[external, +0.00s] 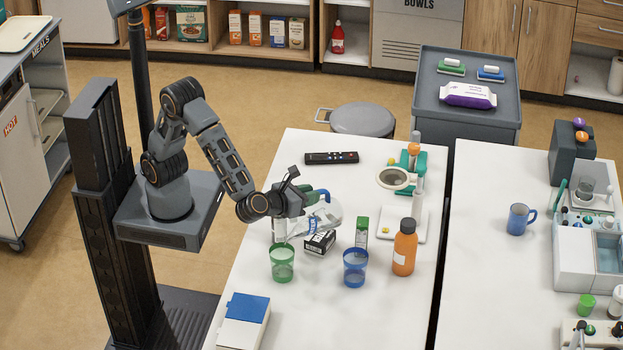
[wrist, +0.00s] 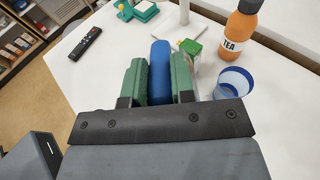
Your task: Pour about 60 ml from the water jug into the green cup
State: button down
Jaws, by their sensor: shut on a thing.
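My gripper (external: 318,197) is shut on the blue handle of the clear water jug (external: 333,211). In the wrist view the green finger pads of my gripper (wrist: 160,78) press on both sides of the blue handle (wrist: 160,72). The jug is held tilted above the table, and its body is hidden in the wrist view. The translucent green cup (external: 282,264) stands upright on the table, below and left of the jug. A faint clear shape shows above the cup; I cannot tell whether it is flowing water. The level in the cup is unclear.
A blue cup (external: 355,268) and an orange tea bottle (external: 404,248) stand right of the green cup. A small dark box (external: 319,243) and a green-white carton (external: 361,232) are close under the jug. A blue-white box (external: 244,318) lies at the front left.

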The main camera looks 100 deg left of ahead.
aim_at(322, 190)
jog(key=shift+s+d+r, duration=0.1)
jog(key=shift+s+d, duration=0.05)
dwell(0.4)
jog(key=w+a+g+p, duration=0.1)
jog(key=p, duration=0.1)
jog(key=w+a+h+p, duration=0.1)
jog(key=p, duration=0.1)
jog(key=w+a+f+g+h+p, duration=0.1)
jog(key=p, duration=0.1)
jog(key=shift+w+a+g, duration=0.1)
jog(key=shift+a+g, duration=0.2)
jog(key=shift+f+h, duration=0.5)
jog(key=shift+f, duration=0.05)
jog(key=shift+w+a+p, duration=0.2)
jog(key=shift+w+p, duration=0.05)
jog(key=shift+p, duration=0.6)
jog(key=shift+g, duration=0.3)
jog(key=shift+f+h, duration=0.15)
jog(key=shift+h, duration=0.15)
jog(key=shift+w+a+p, duration=0.1)
jog(key=shift+a+p, duration=0.05)
jog(key=shift+p, duration=0.45)
